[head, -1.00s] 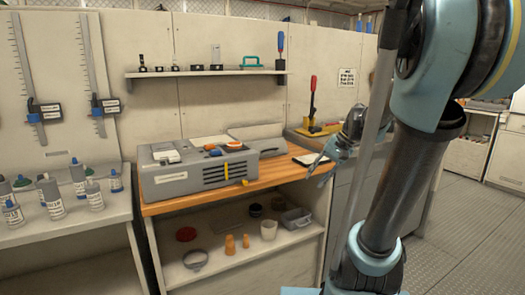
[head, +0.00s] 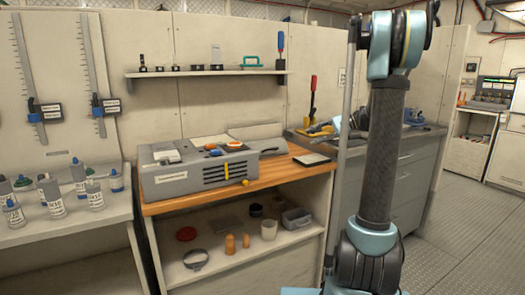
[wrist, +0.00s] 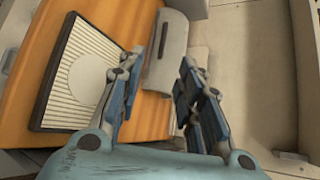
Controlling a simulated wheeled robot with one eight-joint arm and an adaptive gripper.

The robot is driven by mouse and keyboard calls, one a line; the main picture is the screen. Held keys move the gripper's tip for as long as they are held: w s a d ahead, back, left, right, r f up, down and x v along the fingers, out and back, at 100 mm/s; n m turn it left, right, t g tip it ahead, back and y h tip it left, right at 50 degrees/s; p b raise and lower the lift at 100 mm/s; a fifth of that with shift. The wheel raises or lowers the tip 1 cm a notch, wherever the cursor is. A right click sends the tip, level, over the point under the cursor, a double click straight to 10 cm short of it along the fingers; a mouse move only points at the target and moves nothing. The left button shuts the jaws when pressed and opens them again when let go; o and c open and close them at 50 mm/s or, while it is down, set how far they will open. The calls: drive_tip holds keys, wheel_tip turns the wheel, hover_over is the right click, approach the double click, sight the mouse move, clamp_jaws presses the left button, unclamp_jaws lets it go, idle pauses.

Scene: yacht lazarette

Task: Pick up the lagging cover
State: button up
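The likely lagging cover is a pale grey, rounded, elongated piece (wrist: 168,45) in the wrist view, lying along the edge of the orange wooden bench top. What looks like the same grey cover (head: 256,130) shows in the head view at the back right of the grey machine. My gripper (wrist: 159,68) is open and empty in the wrist view, with its two dark blue fingers well apart. The cover's near end shows between and beyond the fingertips; I cannot tell the height gap.
A black-framed ribbed panel with a pale disc (wrist: 80,75) lies left of my fingers. The grey machine (head: 185,175) stands on the bench (head: 165,207). A grey tool counter (head: 400,165) stands right.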

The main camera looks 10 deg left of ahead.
approach(264, 148)
drive_tip(key=shift+s+d+f, duration=0.3)
drive_tip(key=shift+s+d, duration=0.25)
drive_tip(key=shift+s+d+f, duration=0.25)
drive_tip(key=shift+s+d, duration=0.3)
drive_tip(key=shift+x, duration=2.55)
drive_tip(key=shift+w+a+r, duration=0.1)
drive_tip(key=shift+w+r, duration=0.05)
drive_tip(key=shift+c, duration=0.5)
clamp_jaws()
